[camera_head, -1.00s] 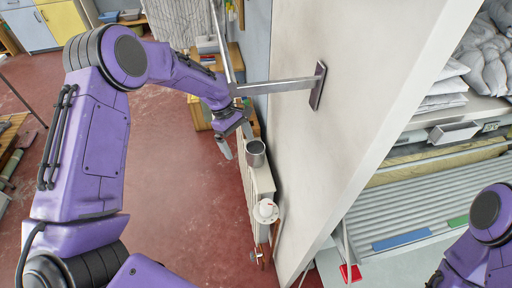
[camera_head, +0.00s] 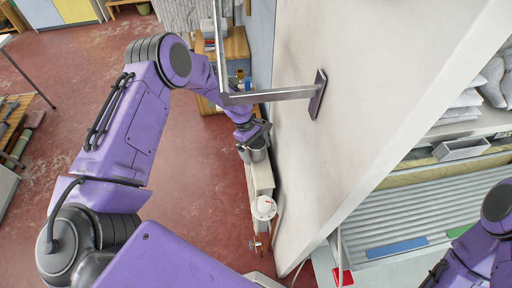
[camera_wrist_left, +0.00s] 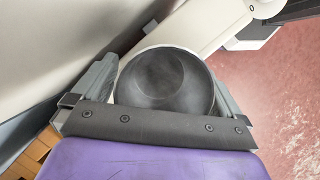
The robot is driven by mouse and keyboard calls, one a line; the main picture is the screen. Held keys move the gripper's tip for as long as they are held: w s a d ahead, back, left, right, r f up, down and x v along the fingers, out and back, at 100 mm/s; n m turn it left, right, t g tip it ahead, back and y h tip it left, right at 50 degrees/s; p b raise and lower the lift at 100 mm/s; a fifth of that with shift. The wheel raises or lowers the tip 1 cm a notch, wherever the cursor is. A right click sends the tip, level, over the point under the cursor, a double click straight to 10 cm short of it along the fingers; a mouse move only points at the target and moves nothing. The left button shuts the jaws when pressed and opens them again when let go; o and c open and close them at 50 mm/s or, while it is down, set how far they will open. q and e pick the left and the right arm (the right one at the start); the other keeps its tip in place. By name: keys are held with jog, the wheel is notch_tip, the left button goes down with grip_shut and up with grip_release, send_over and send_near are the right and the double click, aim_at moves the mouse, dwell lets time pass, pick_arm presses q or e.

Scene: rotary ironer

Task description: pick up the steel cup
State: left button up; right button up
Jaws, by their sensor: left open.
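The steel cup (camera_head: 257,154) stands on the narrow cream ledge (camera_head: 262,182) along the wall, partly hidden by my left gripper in the head view. In the left wrist view I look into the dark round mouth of the cup (camera_wrist_left: 166,80). My left gripper (camera_head: 252,142) is at the cup, its fingers open, one on each side of it. In the left wrist view, the fingers of the left gripper (camera_wrist_left: 165,85) flank the cup; I cannot tell whether they touch it. My right gripper is out of view; only part of the right arm shows at the lower right.
A white round fitting (camera_head: 263,208) sits at the near end of the ledge. The large pale wall panel (camera_head: 370,80) stands close on the right. A metal bracket (camera_head: 270,95) juts from it, passing in front of my left forearm. Red floor lies open left of the ledge.

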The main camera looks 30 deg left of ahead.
pick_arm(q)
jog(key=shift+d, duration=0.1)
jog(key=c, duration=1.1)
